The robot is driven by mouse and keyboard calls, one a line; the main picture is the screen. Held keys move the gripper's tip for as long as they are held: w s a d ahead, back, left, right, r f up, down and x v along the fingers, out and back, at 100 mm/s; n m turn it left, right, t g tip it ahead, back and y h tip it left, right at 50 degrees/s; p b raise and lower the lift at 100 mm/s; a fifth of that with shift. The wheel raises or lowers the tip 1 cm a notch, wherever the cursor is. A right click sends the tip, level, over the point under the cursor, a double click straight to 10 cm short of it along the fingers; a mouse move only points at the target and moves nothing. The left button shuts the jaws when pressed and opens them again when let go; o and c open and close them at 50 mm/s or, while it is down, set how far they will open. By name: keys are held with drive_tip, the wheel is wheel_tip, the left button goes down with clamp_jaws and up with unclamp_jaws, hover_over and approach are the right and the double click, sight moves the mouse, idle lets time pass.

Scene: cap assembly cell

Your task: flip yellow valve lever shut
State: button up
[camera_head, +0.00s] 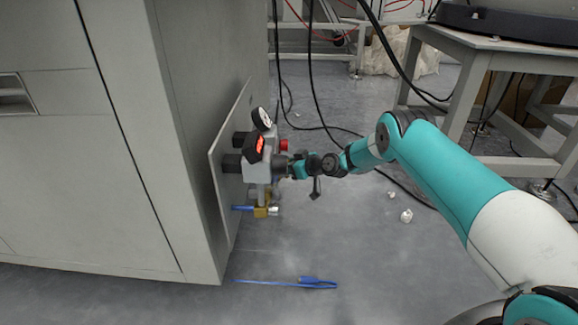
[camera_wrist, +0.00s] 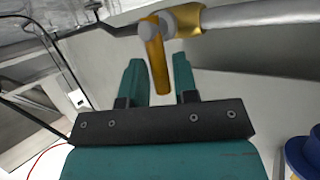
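In the wrist view, the yellow valve lever (camera_wrist: 158,68) hangs down from a round grey pivot beside a brass-coloured fitting (camera_wrist: 205,19) on a grey pipe. My gripper (camera_wrist: 159,62) has its two teal fingers apart. The lever's lower end shows between them, with a small gap on each side; contact is not visible. In the head view, my gripper (camera_head: 291,166) is at the right side of the grey valve unit (camera_head: 257,172) on the cabinet plate. The lever cannot be made out there.
The valve unit carries a pressure gauge (camera_head: 261,119) and a red-lit display (camera_head: 259,145). A grey cabinet (camera_head: 110,150) fills the left. A blue hose (camera_head: 300,283) lies on the floor. A grey table (camera_head: 500,45) stands at the back right, and black cables hang behind my arm.

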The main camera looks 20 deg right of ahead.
drive_tip(key=p+v, duration=1.1)
drive_tip(key=v, duration=0.6)
drive_tip(key=shift+s, duration=0.2)
drive_tip(key=shift+r, duration=0.1)
